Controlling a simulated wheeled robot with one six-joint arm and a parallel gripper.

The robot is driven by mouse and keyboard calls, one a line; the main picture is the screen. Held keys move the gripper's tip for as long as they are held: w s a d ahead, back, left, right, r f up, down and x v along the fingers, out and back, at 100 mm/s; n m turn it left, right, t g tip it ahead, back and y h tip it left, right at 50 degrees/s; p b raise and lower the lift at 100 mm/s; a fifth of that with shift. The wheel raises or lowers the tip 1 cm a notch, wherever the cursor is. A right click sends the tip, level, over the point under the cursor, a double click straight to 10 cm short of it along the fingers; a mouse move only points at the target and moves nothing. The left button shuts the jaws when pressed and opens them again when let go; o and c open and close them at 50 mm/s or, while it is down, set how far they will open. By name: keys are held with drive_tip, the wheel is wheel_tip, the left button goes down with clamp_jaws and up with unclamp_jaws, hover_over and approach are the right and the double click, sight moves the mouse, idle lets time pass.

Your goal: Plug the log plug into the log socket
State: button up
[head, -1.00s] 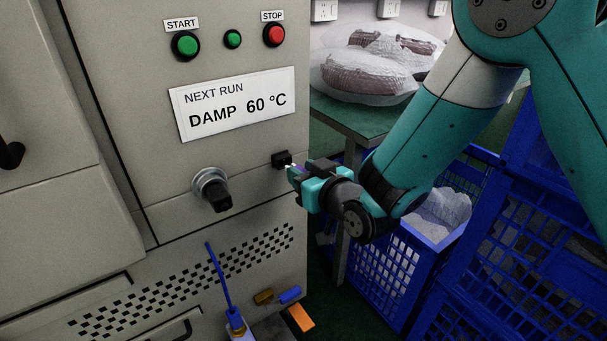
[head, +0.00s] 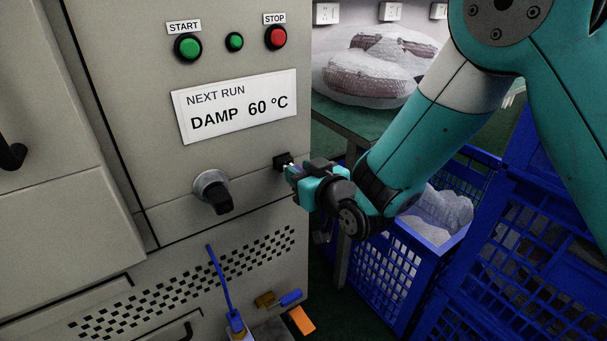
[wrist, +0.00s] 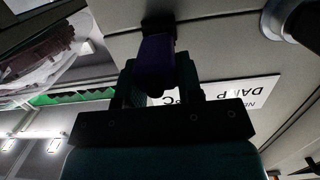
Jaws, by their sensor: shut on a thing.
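The log socket (head: 282,160) is a small black block on the grey machine panel, right of the big knob. My gripper (head: 297,174) is just to its right and slightly below, facing the panel. In the wrist view, my gripper (wrist: 158,85) is shut on the purple log plug (wrist: 157,62). The plug's front end is at or very near the dark socket (wrist: 159,24). In the head view a small pale tip shows between jaws and socket. The fingers mostly hide the plug there, and I cannot tell whether its tip is inside the socket.
The round knob (head: 212,191) sticks out left of the socket. Blue crates (head: 405,275) and a green table (head: 350,121) with wrapped bundles stand right of the panel.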

drive_tip(key=shift+x, duration=0.8)
drive_tip(key=shift+r, duration=0.15)
drive_tip(key=o, duration=1.2)
drive_tip(key=shift+c, duration=0.2)
drive_tip(key=b+v, duration=1.7)
drive_tip(key=b, duration=0.2)
drive_tip(key=shift+s, duration=0.2)
